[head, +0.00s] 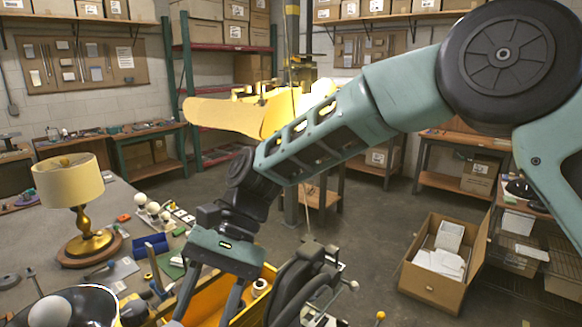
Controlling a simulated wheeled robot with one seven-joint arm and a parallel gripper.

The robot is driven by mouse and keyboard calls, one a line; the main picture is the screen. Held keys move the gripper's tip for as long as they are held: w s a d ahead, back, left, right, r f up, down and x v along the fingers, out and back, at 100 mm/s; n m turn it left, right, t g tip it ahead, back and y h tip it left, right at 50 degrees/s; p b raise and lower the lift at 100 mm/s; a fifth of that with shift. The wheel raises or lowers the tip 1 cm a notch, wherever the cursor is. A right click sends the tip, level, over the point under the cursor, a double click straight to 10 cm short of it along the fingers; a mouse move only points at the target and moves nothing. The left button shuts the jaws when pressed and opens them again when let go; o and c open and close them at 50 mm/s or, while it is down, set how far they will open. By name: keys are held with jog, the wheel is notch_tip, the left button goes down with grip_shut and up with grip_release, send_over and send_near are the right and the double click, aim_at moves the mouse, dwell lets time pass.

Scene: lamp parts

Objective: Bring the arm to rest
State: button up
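My arm reaches in from the upper right and bends down to my gripper (204,306) at the bottom centre. Its two fingers point down and stand well apart, with nothing seen between them. The fingertips are close to the bottom edge of the picture, in front of a yellow bin (207,292). A brass lamp (88,232) with a cream shade (67,180) stands upright on a round wooden base at the left of the grey table. The gripper is to the right of the lamp and apart from it.
A dark bowl (92,300) with a white bulb (50,312) is at the lower left. Small tools and white bulbs (153,208) lie on the table (120,195). An open cardboard box (425,283) stands on the floor at right. Floor (365,230) between is clear.

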jog(key=s+d+f+n+t+h+b, duration=0.1)
jog(key=s+d+f+n+t+b, duration=0.1)
jog(key=d, duration=0.6)
jog(key=s+d+f+n+t+h+b, duration=0.1)
jog(key=s+d+f+n+t+b, duration=0.2)
jog(key=d, duration=0.6)
jog(key=s+d+f+n+t+h+b, duration=0.1)
jog(key=s+d+f+n+t+b, duration=0.1)
jog(key=s+d, duration=0.4)
jog(key=d+f+n+t, duration=0.1)
jog(key=d+f+n, duration=0.1)
jog(key=d, duration=0.1)
jog(key=shift+f, duration=0.15)
